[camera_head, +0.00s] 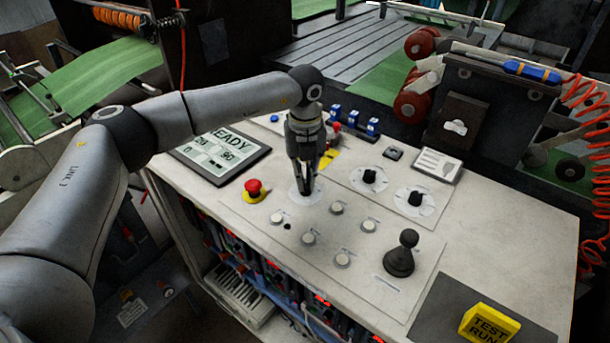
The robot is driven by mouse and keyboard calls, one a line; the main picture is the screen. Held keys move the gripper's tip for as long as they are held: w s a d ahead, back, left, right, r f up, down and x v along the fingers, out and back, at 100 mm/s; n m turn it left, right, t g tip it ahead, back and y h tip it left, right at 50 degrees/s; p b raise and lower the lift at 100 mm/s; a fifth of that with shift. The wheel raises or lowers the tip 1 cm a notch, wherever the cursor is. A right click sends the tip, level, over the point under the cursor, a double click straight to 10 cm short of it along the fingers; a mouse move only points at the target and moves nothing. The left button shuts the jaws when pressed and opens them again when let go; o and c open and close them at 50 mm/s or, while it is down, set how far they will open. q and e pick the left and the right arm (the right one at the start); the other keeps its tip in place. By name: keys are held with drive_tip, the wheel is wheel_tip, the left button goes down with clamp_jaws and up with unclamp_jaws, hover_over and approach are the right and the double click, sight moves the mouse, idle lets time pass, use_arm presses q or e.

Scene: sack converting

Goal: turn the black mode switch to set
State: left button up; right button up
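My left gripper (306,191) points down at a round pale dial plate (295,194) on the control panel, left of the middle. Its fingers are close together and cover the middle of that plate. A black switch there is hidden by the fingers, and I cannot tell whether they grip anything. Two other black rotary knobs, one (369,176) and another (414,198), stand on white dials to the right. The dial markings are too small to read. My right gripper is not in view.
A red mushroom button (254,188) is left of the gripper, and a display (221,151) reading READY lies behind it. Several pale round buttons (308,238) are in front. A black joystick (402,254) stands at right, near a yellow TEST RUN block (489,324).

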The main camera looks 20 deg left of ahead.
sight(305, 180)
use_arm(q)
drive_tip(key=o, duration=0.4)
drive_tip(key=shift+r, duration=0.15)
wheel_tip(305, 180, up, 12)
drive_tip(key=shift+f, duration=0.15)
drive_tip(key=shift+f, duration=0.1)
idle(0.5)
